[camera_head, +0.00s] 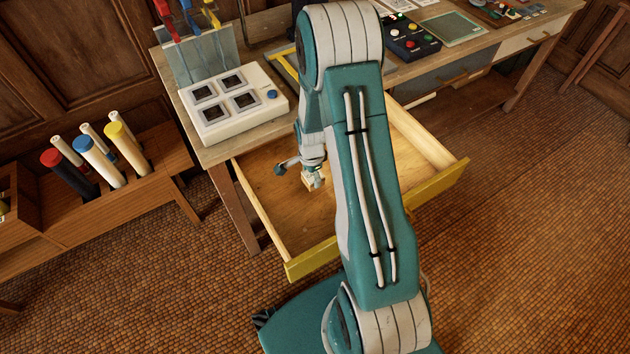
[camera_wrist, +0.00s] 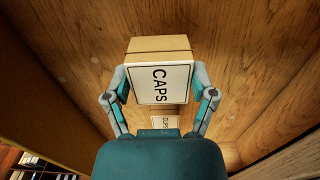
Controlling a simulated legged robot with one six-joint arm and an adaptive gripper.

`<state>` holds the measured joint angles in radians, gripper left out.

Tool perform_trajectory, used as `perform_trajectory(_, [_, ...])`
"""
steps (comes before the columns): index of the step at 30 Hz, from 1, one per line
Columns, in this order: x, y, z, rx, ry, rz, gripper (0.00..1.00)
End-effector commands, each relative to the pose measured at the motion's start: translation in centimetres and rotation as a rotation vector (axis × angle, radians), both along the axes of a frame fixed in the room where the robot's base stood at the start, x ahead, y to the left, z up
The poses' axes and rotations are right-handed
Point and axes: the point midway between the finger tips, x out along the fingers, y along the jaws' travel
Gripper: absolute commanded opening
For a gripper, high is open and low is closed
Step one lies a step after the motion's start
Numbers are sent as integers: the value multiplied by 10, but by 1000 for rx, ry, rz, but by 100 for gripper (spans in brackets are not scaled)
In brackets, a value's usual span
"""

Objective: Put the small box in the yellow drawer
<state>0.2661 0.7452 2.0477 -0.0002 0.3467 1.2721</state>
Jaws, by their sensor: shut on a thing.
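The small box (camera_wrist: 158,82), tan with a white label reading CAPS, is between the two fingers of my gripper (camera_wrist: 160,77) in the wrist view. My gripper is shut on its sides. In the head view my gripper (camera_head: 313,172) and the small box (camera_head: 311,183) show small, inside the outline of the yellow drawer (camera_head: 310,259). The drawer is pulled open, with a yellow front and bare wood inside. Its wooden floor (camera_wrist: 75,50) fills the wrist view behind the box. I cannot tell whether the box touches the floor. My arm hides the drawer's middle.
A second label (camera_wrist: 164,122), seemingly CLIPS, shows beyond the held box, partly hidden. A white panel with dark squares (camera_head: 232,104) and a black button box (camera_head: 412,36) stand on the desk above. A rack with coloured tubes (camera_head: 110,187) stands at left.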

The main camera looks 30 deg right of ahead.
Motion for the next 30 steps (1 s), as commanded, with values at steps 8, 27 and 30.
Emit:
perform_trajectory(8, [2, -12, -30, 0, 3, 2, 23])
perform_trajectory(27, [2, -12, -47, -1, -1, 1, 100])
perform_trajectory(30, [2, -12, -47, -1, -1, 1, 100])
